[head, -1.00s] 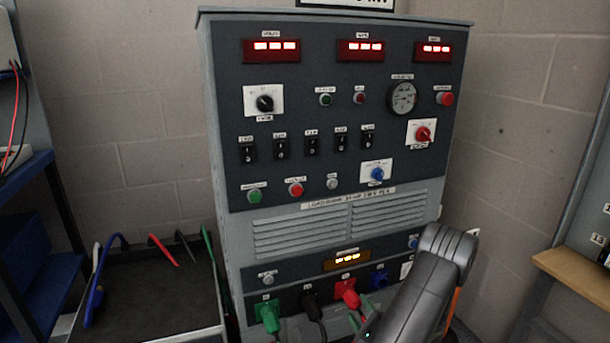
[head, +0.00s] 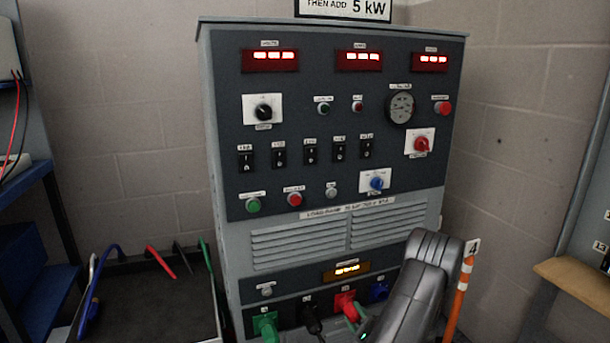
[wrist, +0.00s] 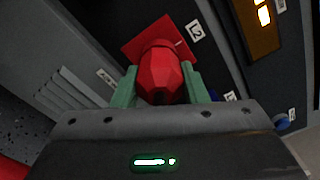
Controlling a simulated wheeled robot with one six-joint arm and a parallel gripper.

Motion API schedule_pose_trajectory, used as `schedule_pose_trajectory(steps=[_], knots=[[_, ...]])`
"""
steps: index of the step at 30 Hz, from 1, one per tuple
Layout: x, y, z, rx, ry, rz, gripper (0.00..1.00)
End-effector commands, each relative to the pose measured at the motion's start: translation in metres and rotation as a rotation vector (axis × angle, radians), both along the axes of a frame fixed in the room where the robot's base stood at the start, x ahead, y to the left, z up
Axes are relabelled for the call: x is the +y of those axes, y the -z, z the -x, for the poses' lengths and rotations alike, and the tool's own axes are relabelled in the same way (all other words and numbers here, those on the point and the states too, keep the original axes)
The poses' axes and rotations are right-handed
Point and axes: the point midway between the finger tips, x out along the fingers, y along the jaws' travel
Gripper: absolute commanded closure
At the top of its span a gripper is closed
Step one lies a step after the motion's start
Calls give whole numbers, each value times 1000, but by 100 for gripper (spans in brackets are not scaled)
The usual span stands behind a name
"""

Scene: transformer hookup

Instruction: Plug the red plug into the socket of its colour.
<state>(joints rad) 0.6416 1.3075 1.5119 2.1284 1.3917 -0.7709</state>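The red plug (wrist: 160,80) sits between the two green fingers of my gripper (wrist: 161,90) in the wrist view; the fingers press on its sides. Right behind it is the square red socket plate (wrist: 143,42), beside a label reading L2. The plug lines up with the plate and seems to meet it; how deep it sits is hidden. In the head view the red socket (head: 342,300) is on the cabinet's lower panel, and a green finger (head: 353,312) shows beside it. My arm hides part of that area.
In the head view a green plug (head: 266,324) and a black plug (head: 312,318) sit in sockets left of the red one. A blue socket (head: 379,292) is to its right. An orange post (head: 458,300) stands right of my arm. A dark bin (head: 150,300) with leads is at left.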

Motion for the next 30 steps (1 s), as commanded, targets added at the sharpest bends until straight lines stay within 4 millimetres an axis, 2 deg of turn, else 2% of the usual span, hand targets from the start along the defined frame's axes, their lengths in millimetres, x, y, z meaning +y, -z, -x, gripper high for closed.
schedule_pose_trajectory(steps=[1,5,8,9,11,18,30], knots=[[1,-5,-7,-13,-2,2,92],[1,-5,-7,16,-3,-80,92],[1,-5,-7,55,-4,-191,92],[1,-5,-7,71,-4,-236,97],[1,-5,-6,96,-4,-301,100],[2,-5,-6,181,-5,-536,100],[2,-4,-6,202,-5,-589,100]])
